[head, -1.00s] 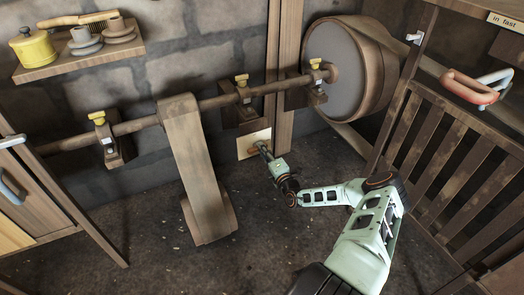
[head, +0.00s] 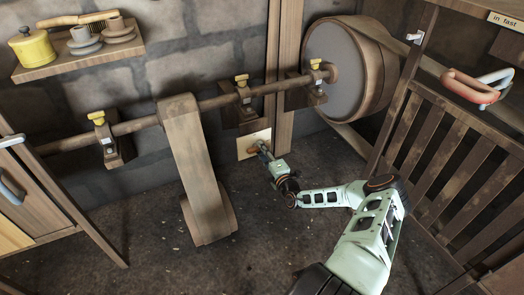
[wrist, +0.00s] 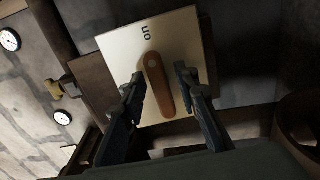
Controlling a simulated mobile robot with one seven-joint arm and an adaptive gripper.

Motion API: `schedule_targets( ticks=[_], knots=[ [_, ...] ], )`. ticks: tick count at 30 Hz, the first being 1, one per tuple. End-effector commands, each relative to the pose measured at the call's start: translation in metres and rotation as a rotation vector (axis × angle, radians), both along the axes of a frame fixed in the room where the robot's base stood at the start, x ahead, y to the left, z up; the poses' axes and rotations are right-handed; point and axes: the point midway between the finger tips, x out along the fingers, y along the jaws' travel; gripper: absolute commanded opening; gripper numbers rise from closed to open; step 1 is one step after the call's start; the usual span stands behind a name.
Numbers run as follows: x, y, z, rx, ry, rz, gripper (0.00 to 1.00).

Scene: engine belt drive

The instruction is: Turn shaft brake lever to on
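The shaft brake lever (wrist: 160,85) is an orange-brown bar on a pale square plate (wrist: 116,45) in the wrist view. The plate carries the word "on" upside down near its top edge. The lever's narrow end points down in the picture, away from that word. My gripper (wrist: 159,74) is open, with one dark finger on each side of the lever; small gaps seem to show on both sides. In the head view the plate (head: 254,137) is low on the wall, and my gripper (head: 263,151) reaches it from the lower right, with a bit of the orange lever (head: 252,149) showing.
A long shaft (head: 217,102) with yellow-topped bearings runs above the plate, with a large drum (head: 343,78) at its right end. A slatted panel (head: 435,165) stands to the right. The floor between is clear.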

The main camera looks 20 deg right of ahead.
Motion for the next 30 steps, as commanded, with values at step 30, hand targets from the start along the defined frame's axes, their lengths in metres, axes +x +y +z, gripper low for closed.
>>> schedule_targets(
  ticks=[30],
  knots=[
    [-0.114,-0.006,0.001,-0.002,-0.001,-0.002,0.32]
  ],
)
